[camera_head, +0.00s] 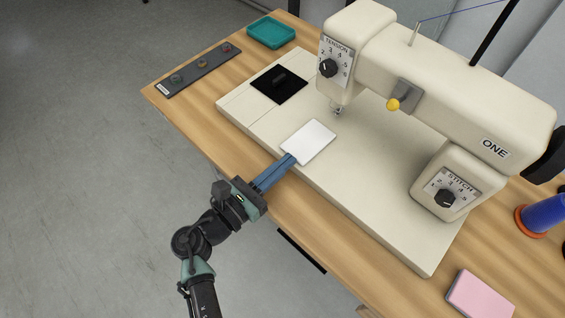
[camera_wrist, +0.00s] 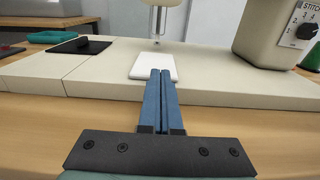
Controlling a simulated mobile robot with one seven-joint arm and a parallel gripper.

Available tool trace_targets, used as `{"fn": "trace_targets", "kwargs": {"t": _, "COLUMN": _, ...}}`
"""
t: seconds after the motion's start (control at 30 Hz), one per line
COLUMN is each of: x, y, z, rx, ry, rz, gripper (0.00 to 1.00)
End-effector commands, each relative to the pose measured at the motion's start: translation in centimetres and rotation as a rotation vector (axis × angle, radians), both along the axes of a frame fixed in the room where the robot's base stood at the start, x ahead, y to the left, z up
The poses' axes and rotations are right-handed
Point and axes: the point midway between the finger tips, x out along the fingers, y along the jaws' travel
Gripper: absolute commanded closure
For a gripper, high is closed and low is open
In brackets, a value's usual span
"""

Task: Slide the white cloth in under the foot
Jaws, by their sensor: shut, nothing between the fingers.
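The white cloth (camera_head: 309,141) lies flat on the cream bed of the sewing machine (camera_head: 400,195), in front of the foot. The foot (camera_head: 337,110) hangs under the machine's head, just beyond the cloth's far right corner in the head view. In the wrist view the cloth (camera_wrist: 153,66) lies straight ahead, with the foot (camera_wrist: 156,42) behind it. My gripper (camera_head: 292,158) is shut and empty, its blue fingertips at the cloth's near edge. In the wrist view my gripper (camera_wrist: 160,72) overlaps that edge; I cannot tell whether it touches.
A black square (camera_head: 279,83) lies on the bed left of the head. A teal tray (camera_head: 271,32) and a grey button panel (camera_head: 198,70) are at the far left of the table. A pink block (camera_head: 480,296) and a blue spool (camera_head: 545,214) are at right. A yellow-knobbed lever (camera_head: 393,104) sits on the machine.

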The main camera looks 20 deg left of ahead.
Motion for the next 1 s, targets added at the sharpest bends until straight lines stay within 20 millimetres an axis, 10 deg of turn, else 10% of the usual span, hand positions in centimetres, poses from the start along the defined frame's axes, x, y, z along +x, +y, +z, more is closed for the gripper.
{"fn": "trace_targets", "kwargs": {"t": 0.57, "x": 5.8, "y": -2.2, "z": 0.0, "rx": 0.000, "ry": -0.001, "rz": -0.003, "gripper": 1.00}}
{"fn": "trace_targets", "kwargs": {"t": 1.0, "x": 5.9, "y": -2.3, "z": 0.0, "rx": 0.000, "ry": 0.000, "rz": -0.001, "gripper": 1.00}}
